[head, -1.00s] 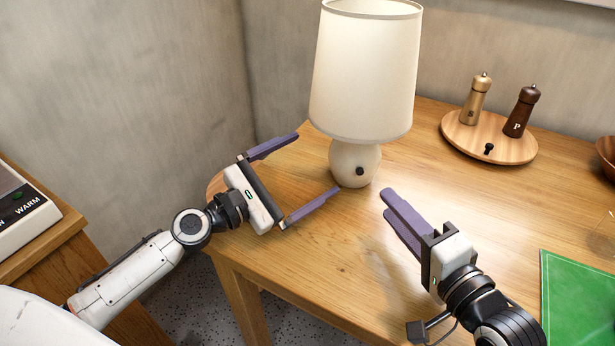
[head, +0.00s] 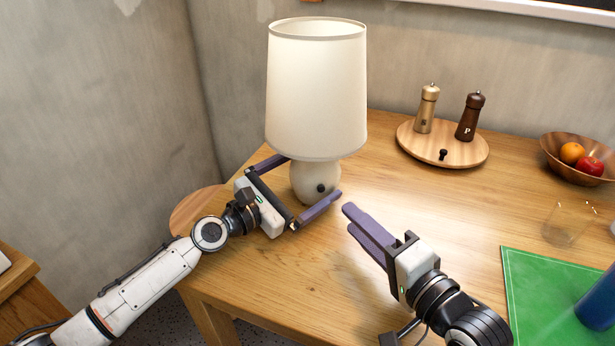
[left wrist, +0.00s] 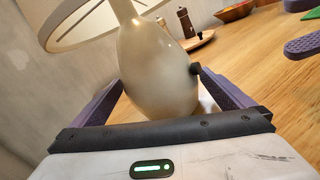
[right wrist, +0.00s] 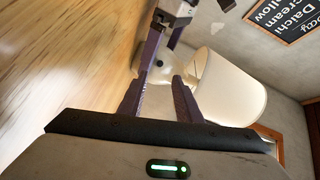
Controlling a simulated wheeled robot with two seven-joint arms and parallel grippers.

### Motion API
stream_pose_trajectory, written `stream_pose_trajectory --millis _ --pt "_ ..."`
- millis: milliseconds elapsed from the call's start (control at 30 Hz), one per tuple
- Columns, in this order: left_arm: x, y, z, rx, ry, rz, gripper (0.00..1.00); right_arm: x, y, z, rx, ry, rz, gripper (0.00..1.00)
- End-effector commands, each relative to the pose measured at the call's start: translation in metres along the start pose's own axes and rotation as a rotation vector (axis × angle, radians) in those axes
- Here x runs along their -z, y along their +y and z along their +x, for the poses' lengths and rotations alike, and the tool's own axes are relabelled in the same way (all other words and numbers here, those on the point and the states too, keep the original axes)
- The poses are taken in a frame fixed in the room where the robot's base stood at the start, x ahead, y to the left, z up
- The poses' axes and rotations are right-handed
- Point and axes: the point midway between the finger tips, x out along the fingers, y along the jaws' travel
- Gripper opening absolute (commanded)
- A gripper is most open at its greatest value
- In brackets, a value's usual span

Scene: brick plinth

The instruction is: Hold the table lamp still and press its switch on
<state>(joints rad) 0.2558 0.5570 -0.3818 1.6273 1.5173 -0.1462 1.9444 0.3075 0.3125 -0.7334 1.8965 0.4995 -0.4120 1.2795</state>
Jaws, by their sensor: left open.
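The table lamp stands upright on the wooden table, with a cream shade (head: 316,90) and a rounded beige base (head: 312,172). A small dark switch knob (head: 320,188) is on the base's front; it also shows in the left wrist view (left wrist: 195,69). My left gripper (head: 314,176) is open, its fingers on either side of the base; the far finger is partly hidden behind the lamp. I cannot tell whether either finger touches it. My right gripper (head: 350,218) is empty and partly open, with a narrow gap between its fingers, in front and right of the base, apart from the lamp.
Behind to the right, a round wooden board (head: 405,140) holds two mills and a small dark knob. Further right are a fruit bowl (head: 552,158), a clear glass (head: 566,225), a green mat (head: 540,290) and a blue object (head: 597,300). The table between lamp and mat is mostly clear.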

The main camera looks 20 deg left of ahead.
Motion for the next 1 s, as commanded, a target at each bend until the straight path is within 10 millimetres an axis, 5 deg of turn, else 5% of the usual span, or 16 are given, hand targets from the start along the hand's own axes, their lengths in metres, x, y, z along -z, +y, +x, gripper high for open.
stream_pose_trajectory --millis 300,733,933,1000 --pt "0.0001 -0.0004 0.0022 0.001 0.000 0.000 0.98 0.0000 -0.0001 0.0000 0.000 0.000 0.000 0.31" --pt "0.0002 -0.0004 0.0018 0.001 0.001 0.001 0.26 0.0000 -0.0001 0.0000 0.000 0.000 0.000 0.31" --pt "0.0002 -0.0004 0.0017 0.001 0.001 0.001 0.26 -0.0001 0.0000 0.0000 0.000 0.000 0.000 0.00" --pt "0.0003 -0.0004 0.0017 0.001 0.001 0.001 0.26 0.0000 -0.0001 0.0000 0.000 0.000 0.000 0.00"
